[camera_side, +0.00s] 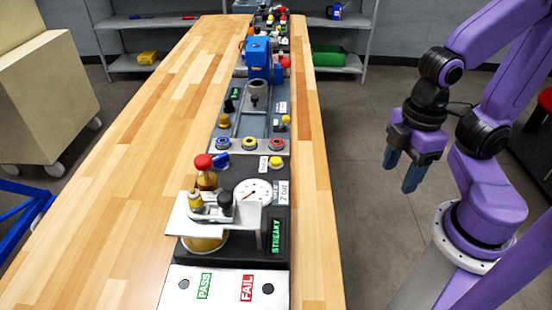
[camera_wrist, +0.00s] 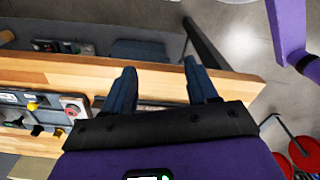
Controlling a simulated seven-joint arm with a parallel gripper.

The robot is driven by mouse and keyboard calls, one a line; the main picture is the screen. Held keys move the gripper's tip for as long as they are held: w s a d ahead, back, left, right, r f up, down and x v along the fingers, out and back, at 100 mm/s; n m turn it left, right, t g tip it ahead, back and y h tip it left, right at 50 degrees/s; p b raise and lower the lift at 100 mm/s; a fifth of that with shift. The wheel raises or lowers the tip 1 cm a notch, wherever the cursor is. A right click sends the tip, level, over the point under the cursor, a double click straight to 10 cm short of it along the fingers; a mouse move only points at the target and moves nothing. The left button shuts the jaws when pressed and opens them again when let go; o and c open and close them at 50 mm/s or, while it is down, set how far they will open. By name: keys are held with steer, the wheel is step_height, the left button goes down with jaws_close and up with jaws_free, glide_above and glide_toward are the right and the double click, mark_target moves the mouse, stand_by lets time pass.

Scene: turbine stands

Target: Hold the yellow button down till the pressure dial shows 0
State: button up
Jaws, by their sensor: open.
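The pressure dial (camera_side: 253,192) is a round white gauge on the station in the middle of the bench, in the side view. Its needle is too small to read surely; a label beside it appears to say "2 bar". A small yellow button (camera_side: 276,160) sits just behind the dial, beside a white label. A yellow-centred button (camera_side: 249,143) also stands in the row between a blue and a red one. My gripper (camera_side: 398,178) is open and empty, right of the bench and well apart from the buttons. The wrist view shows its two spread fingers (camera_wrist: 160,66) with nothing between them.
A PASS/FAIL panel (camera_side: 225,290) lies in front. Blue equipment (camera_side: 258,58) stands farther back. The bench's left side (camera_side: 110,210) is bare wood.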

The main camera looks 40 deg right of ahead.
jaws_close()
stand_by(1.7)
